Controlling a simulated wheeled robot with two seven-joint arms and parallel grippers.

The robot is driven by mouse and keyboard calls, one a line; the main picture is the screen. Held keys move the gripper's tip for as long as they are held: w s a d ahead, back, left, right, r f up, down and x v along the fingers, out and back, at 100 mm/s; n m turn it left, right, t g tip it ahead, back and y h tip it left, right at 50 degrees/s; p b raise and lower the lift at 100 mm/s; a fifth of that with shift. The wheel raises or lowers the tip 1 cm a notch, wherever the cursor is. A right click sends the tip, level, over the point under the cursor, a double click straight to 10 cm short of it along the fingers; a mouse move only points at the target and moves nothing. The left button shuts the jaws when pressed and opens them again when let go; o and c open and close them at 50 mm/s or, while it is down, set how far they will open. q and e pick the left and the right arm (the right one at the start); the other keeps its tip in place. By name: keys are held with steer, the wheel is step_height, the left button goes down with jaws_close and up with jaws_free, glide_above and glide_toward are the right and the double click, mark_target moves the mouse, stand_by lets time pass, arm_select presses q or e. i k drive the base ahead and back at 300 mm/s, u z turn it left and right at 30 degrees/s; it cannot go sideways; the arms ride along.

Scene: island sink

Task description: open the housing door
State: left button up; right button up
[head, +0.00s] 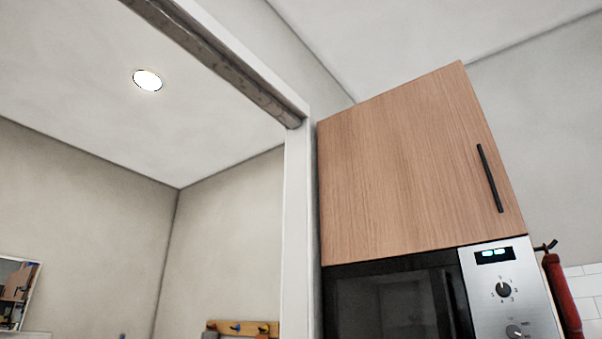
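A wooden cabinet door (405,170) with a thin black vertical handle (489,178) near its right edge sits above a built-in microwave. The door looks closed. Which door is the housing door is not marked; this wooden one and the dark microwave door (385,305) both show. The microwave's lower part is cut off by the bottom edge. Neither of my grippers is in the head view.
The microwave's control panel (508,290) has a lit display and knobs. A white door frame (297,220) stands left of the cabinet, opening onto another room with a wooden hook rack (243,328).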

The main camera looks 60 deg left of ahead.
mark_target(416, 167)
steer(key=u, duration=0.65)
steer(key=k, duration=0.85)
steer(key=u, duration=0.4)
steer(key=i, duration=0.65)
steer(key=u, duration=0.25)
steer(key=k, duration=0.6)
steer(key=z, duration=0.65)
steer(key=i, duration=0.75)
steer(key=u, duration=0.4)
steer(key=i, duration=0.75)
steer(key=u, duration=0.8)
